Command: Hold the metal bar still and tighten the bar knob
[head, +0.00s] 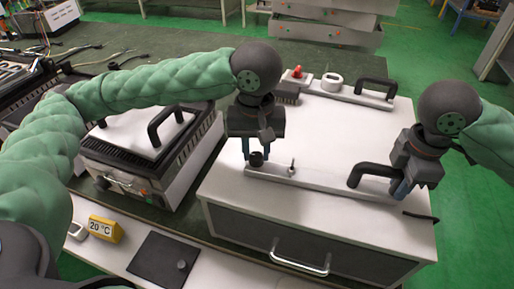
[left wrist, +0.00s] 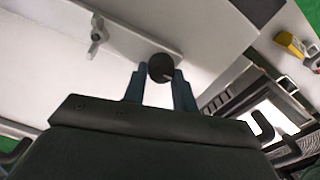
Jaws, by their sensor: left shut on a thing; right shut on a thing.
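The metal bar (head: 320,184) lies along the front edge of the white box top, with a black handle (head: 366,173) near its right end and a small metal lever (head: 291,168) near its left end. The round black bar knob (head: 256,159) is at the bar's left end; it also shows in the left wrist view (left wrist: 160,67). My left gripper (head: 257,155) points down with its fingers on both sides of the knob, shut on it. My right gripper (head: 399,190) is shut at the bar's right end; its fingertips are partly hidden.
A second bar with a black handle (head: 376,84) and a red knob (head: 297,73) lies along the back edge of the box top. A press-like device (head: 150,150) stands to the left. A yellow 20 °C display (head: 103,229) and dark plate (head: 163,265) are in front.

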